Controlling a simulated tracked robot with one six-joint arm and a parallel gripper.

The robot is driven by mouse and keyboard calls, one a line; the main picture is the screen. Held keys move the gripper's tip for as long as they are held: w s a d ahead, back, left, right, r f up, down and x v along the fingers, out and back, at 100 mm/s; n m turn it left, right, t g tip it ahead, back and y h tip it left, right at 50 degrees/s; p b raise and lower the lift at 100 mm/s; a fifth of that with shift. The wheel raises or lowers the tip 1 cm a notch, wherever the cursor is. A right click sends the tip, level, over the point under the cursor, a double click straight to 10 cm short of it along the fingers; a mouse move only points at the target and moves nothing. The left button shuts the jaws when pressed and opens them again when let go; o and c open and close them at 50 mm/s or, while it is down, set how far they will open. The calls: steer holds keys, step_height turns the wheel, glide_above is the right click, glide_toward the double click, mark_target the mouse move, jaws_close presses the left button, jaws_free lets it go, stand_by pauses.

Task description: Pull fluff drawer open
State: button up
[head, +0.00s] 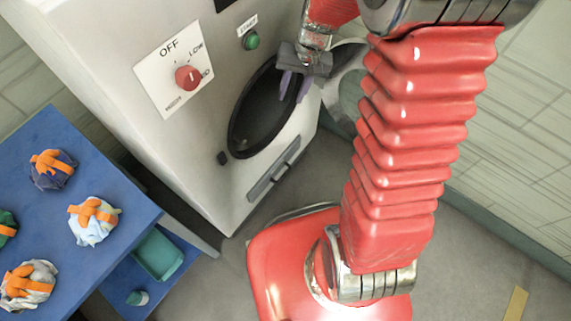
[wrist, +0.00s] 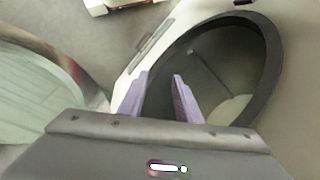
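The fluff drawer (head: 273,178) is a grey panel with a slot-like handle low on the white machine's front, below the round opening. It looks shut. It also shows in the wrist view as a grey strip (wrist: 152,42) on the white front, beyond my fingers. My gripper (head: 294,88) is in front of the round opening's upper right, above the drawer and apart from it. In the wrist view its two purple fingers (wrist: 160,97) stand apart with nothing between them.
The white machine (head: 215,110) has a red dial (head: 188,77) and a green button (head: 251,40). Its round door (head: 349,92) stands open at the right, close to my gripper. A blue table (head: 72,205) with several strapped bundles is at the left. Floor shows right of the machine.

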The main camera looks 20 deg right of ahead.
steer(key=m+g+y, duration=0.1)
steer(key=m+g, duration=0.1)
glide_above(286, 175)
steer(key=w+d, duration=0.3)
steer(key=d, duration=0.1)
step_height(286, 175, down, 14)
step_height(286, 175, down, 27)
steer(key=s+d+m+y, duration=0.1)
steer(key=d+m, duration=0.1)
steer(key=m, duration=0.2)
steer(key=shift+s+y, duration=0.3)
steer(key=shift+a, duration=0.1)
steer(key=shift+x, duration=5.95)
steer(key=shift+w, duration=0.1)
steer(key=shift+c, duration=0.3)
jaws_close()
